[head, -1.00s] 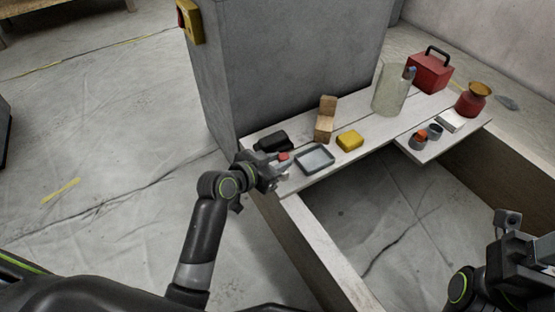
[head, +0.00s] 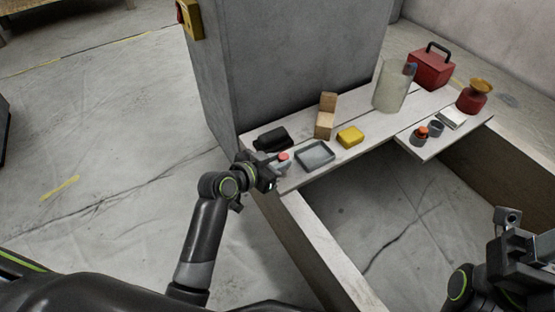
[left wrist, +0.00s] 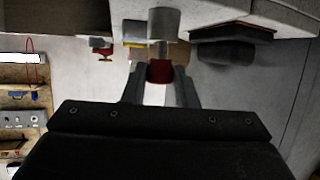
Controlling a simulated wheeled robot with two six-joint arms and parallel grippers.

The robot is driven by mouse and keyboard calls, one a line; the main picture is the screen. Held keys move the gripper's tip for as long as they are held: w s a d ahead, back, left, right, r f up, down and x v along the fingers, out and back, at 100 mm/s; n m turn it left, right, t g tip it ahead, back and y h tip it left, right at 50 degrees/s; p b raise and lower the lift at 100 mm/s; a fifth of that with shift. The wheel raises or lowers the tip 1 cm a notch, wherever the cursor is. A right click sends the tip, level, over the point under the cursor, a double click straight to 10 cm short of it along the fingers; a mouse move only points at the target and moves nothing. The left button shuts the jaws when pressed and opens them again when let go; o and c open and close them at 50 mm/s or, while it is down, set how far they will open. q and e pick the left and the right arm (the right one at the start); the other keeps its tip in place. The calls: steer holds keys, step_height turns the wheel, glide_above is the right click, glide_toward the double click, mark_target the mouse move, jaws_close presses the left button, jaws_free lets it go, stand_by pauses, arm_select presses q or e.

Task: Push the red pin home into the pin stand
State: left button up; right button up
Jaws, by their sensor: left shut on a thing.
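The red pin (head: 284,157) is at the near left end of the plank table. My left gripper (head: 277,165) is shut on its red head. In the left wrist view the red head (left wrist: 160,72) sits between the two fingertips (left wrist: 160,83). A short grey shaft (left wrist: 163,49) shows between the head and a grey cylinder, which looks like the pin stand (left wrist: 163,22). How deep the shaft sits is hidden. My right gripper (head: 508,222) is at the lower right, away from the table; its fingers are not clear.
A black object (head: 272,138) and a grey tray (head: 315,155) lie close to my left gripper. A grey wall block (head: 290,60) rises behind.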

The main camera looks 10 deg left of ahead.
arm_select(q)
steer(key=shift+f+b, duration=0.4)
steer(key=shift+f, duration=0.4)
steer(key=o, duration=1.1)
